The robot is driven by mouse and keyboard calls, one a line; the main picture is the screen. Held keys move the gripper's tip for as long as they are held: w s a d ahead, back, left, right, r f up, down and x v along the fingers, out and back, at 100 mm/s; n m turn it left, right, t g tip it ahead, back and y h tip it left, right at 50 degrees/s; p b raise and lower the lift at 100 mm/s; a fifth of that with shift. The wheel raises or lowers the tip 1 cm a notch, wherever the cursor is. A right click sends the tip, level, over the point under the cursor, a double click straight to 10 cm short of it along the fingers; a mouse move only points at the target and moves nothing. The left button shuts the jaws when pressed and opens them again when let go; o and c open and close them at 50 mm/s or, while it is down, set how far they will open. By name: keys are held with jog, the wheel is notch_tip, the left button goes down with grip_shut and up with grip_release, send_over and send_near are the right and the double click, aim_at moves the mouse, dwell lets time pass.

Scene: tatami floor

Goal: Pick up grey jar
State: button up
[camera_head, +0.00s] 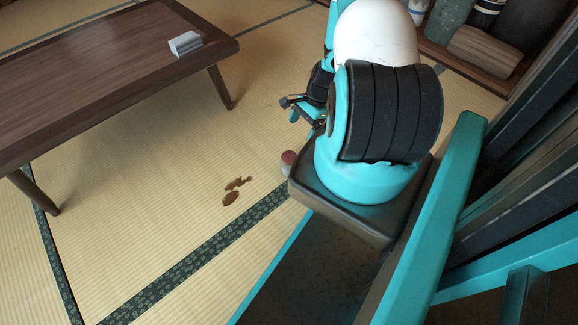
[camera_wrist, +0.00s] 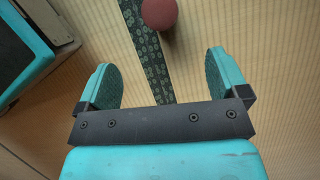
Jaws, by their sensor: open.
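A small jar (camera_head: 288,164) with a dull red lid and a greyish body stands upright on the tatami beside my base, partly hidden by it. In the wrist view its round red lid (camera_wrist: 159,13) shows at the top edge, cut off by the frame, over the dark mat border. My gripper (camera_wrist: 163,68) is open and empty, with its two teal fingers wide apart. The lid lies beyond the fingertips in that view, roughly centred between them, not touching. In the head view my gripper (camera_head: 300,106) is small and partly hidden by my arm.
A shelf (camera_head: 462,62) with several vessels is at upper right. Floor between is clear.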

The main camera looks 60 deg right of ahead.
aim_at(288, 157)
jog(key=b+x, duration=0.5)
jog(key=x, duration=0.5)
jog(key=shift+f, duration=0.1)
jog(key=b+x, duration=0.4)
jog(key=x, duration=0.1)
jog(key=shift+f+b, duration=0.15)
jog(key=shift+b, duration=0.15)
jog(key=c, duration=1.2)
jog(key=shift+o, duration=0.2)
